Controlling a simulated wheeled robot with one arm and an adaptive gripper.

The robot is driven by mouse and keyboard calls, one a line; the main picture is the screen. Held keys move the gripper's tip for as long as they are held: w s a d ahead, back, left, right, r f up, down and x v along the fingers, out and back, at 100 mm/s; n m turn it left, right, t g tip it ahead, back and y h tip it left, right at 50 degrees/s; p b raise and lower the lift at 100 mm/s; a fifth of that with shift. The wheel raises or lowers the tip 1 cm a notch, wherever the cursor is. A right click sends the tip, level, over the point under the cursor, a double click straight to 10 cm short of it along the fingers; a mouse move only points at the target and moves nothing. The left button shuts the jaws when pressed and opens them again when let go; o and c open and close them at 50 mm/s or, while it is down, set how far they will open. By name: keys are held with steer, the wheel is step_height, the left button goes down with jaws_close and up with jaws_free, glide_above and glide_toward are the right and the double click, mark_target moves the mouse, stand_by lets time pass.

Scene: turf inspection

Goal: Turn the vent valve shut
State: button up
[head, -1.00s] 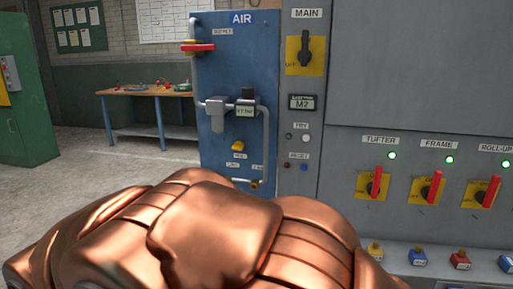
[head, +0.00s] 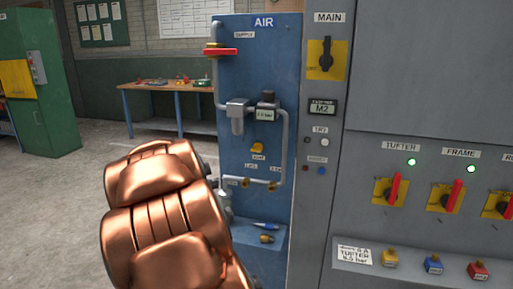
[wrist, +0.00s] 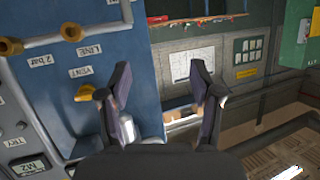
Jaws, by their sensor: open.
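The vent valve (head: 257,148) is a small yellow handle in the middle of the blue AIR panel (head: 258,80), with a label under it. In the head view my copper arm covers the lower left of the panel, and the fingers cannot be made out there.
A red-handled supply valve (head: 221,52) is at the panel's upper left. A grey pipe with a regulator (head: 237,113) runs above the vent valve, and brass fittings (head: 257,183) are below. A grey switch cabinet (head: 415,70) stands to the right. A workbench (head: 165,86) is behind.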

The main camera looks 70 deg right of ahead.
mark_target(256, 150)
steer(key=s+d+r+m+g+h, duration=0.1)
steer(key=s+d+r, duration=0.1)
steer(key=s+d, duration=0.1)
steer(key=s+d+r+m+g+h, duration=0.1)
steer(key=s+d+h, duration=0.1)
steer(key=s+d, duration=0.2)
steer(key=s+d+r+m+g+h, duration=0.1)
steer(key=s+d+r+g+h, duration=0.1)
steer(key=s+d, duration=0.2)
steer(key=shift+s+d+r+m+p, duration=0.2)
steer(key=shift+r+m+p, duration=0.1)
steer(key=shift+r+p, duration=0.05)
steer(key=d, duration=0.4)
steer(key=d+p, duration=0.1)
steer(key=d, duration=0.1)
steer(key=shift+w+d, duration=0.1)
steer(key=shift+w, duration=0.25)
steer(key=shift+d, duration=0.55)
steer(key=shift+w, duration=0.1)
steer(key=c, duration=1.1)
steer(key=shift+n+p, duration=0.4)
steer(key=shift+p, duration=0.15)
steer(key=shift+c, duration=0.2)
